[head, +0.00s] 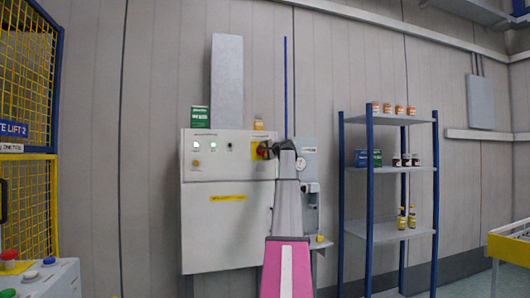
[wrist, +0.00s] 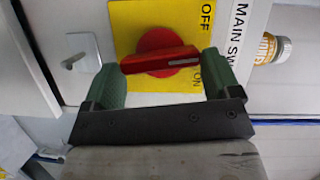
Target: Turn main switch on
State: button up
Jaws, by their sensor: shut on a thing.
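The main switch is a red rotary handle (wrist: 160,60) on a yellow plate (wrist: 130,20) marked OFF and ON. In the wrist view the handle lies nearly level, slightly tilted, its white-marked end pointing right between the two words, nearer ON. A white label (wrist: 240,40) beside it begins "MAIN SW". My gripper (wrist: 160,68) is shut on the handle, one green finger at each end. In the head view my gripper (head: 273,149) is at the right part of the white control cabinet (head: 220,230), and my arm hides part of the switch.
A grey shelf rack (head: 388,170) with jars and bottles stands at right. A yellow cage (head: 25,80) and a button console (head: 45,278) are at left.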

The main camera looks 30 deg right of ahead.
jog(key=shift+f+m+t, duration=0.15)
jog(key=shift+m+t, duration=0.15)
jog(key=shift+m, duration=0.4)
jog(key=o, duration=0.8)
jog(key=shift+s, duration=0.1)
jog(key=s, duration=0.3)
jog(key=s+d, duration=0.1)
jog(key=s, duration=0.6)
jog(key=shift+s+d, duration=0.3)
jog(key=shift+d, duration=0.1)
